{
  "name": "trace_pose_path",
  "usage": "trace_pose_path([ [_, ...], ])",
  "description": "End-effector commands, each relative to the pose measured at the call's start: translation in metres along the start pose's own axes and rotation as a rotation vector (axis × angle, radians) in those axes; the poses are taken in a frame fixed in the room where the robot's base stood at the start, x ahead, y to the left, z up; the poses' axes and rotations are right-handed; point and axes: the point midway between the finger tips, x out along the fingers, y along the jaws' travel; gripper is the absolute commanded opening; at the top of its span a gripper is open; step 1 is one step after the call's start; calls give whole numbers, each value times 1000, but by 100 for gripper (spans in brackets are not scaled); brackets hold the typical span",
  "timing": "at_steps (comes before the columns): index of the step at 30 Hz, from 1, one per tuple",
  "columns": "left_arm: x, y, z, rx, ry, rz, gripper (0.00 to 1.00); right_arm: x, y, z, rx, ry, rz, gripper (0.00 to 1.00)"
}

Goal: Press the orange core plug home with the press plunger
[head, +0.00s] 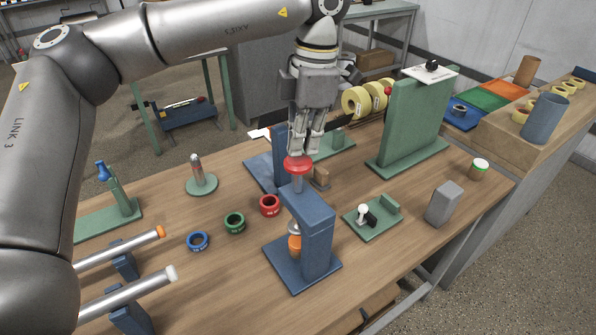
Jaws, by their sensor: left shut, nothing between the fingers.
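The blue press (321,237) stands upright on its base plate near the middle of the bench. Its plunger has a red knob (298,164) on top, with a bare length of metal shaft showing above the press head. An orange piece (295,243), which looks like the core plug, sits upright under the head, partly hidden by the press frame. My left gripper (303,150) points down with its fingers shut and empty, right over the red knob. I cannot tell whether the fingertips touch it. My right gripper is not in view.
Red (270,205), green (235,222) and blue (197,241) rings lie left of the press. A green fixture (372,219) and a grey block (444,203) stand to its right. A tall green panel (413,122) stands behind. Two silver rollers (120,249) lie at the front left.

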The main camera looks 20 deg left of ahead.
Motion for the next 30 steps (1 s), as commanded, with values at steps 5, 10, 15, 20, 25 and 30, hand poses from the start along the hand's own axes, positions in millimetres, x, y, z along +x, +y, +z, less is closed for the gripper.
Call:
trace_pose_path([
  [5, 13, 0, 0, 0, -1, 1, 0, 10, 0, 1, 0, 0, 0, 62],
  [10, 13, 0, 0, 0, -1, 0, 0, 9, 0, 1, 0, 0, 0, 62],
  [15, 14, 0, 0, 0, 0, 0, 0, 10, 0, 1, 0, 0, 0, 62],
  [20, 25, 0, 1, 0, 1, -1, 0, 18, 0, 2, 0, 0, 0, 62],
  [25, 47, 0, 3, 0, 2, -2, 0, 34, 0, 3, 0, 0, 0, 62],
  [30, 67, 0, 5, 1, 2, -3, 0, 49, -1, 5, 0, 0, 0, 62],
])
